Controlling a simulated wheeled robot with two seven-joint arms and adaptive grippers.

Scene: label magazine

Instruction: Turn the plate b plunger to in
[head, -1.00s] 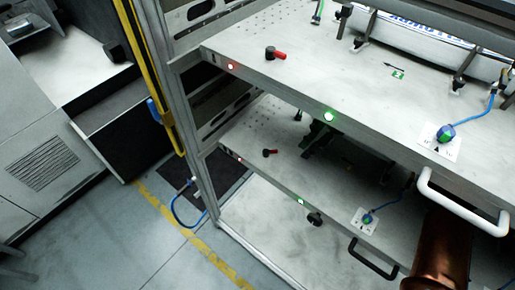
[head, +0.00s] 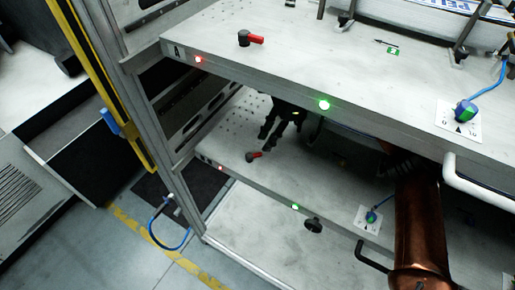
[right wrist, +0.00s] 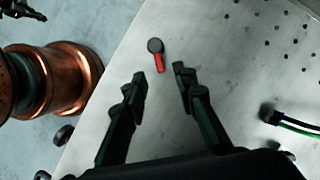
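The plate b plunger is a black round knob with a red lever (head: 255,155), on the lower plate (head: 262,185) near its left front. It also shows in the right wrist view (right wrist: 158,60), its red lever pointing toward my gripper. My right gripper (head: 274,137) is just behind the plunger under the upper plate; its arm is mostly hidden. In the right wrist view my right gripper (right wrist: 160,73) is open and empty, its fingertips on either side of the lever's end and apart from it. A dark claw, perhaps my left gripper (right wrist: 20,10), shows at that view's top left corner.
The upper plate (head: 250,70), marked A, overhangs my right gripper and carries a similar red plunger (head: 251,39). A blue-green knob (head: 371,217) stands farther right.

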